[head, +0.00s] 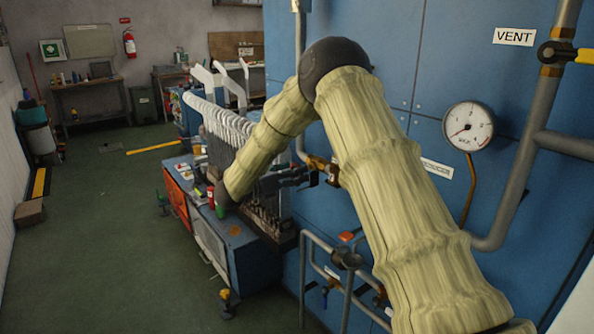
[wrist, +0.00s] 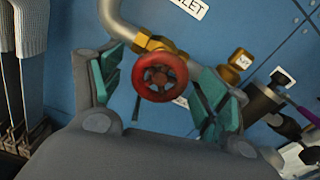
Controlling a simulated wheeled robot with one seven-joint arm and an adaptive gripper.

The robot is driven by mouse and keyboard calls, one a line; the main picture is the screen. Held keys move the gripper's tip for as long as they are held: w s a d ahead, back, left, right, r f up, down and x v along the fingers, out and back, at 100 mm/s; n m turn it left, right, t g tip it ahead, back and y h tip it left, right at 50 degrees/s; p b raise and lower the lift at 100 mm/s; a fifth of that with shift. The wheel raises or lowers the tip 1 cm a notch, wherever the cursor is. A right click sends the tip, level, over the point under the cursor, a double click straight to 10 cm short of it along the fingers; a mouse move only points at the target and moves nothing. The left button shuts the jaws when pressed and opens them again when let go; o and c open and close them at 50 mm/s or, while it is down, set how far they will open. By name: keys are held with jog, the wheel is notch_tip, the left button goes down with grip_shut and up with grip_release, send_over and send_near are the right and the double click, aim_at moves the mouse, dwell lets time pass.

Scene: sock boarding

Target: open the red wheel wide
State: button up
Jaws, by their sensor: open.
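The red wheel (wrist: 160,77) is a small round handwheel in the wrist view, on a brass valve body (wrist: 150,43) joined to a grey pipe. My gripper (wrist: 160,95) is open, with one green-padded finger to the left of the wheel and the other to its right. The wheel shows between the fingers; I cannot tell how far in front of them it is. In the head view my gripper (head: 322,175) points at the blue panel, and the red wheel cannot be made out there.
A blue panel (head: 400,50) carries a pressure gauge (head: 468,126), a VENT label (head: 514,37) and a yellow-handled valve (head: 560,53). A brass fitting (wrist: 237,65) sits right of the wheel. A machine with hanging grey socks (head: 218,123) stands to the left. The floor (head: 100,240) further left is mostly clear.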

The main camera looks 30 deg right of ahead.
jog(key=shift+d, duration=0.75)
jog(key=c, duration=1)
jog(key=shift+c, duration=0.2)
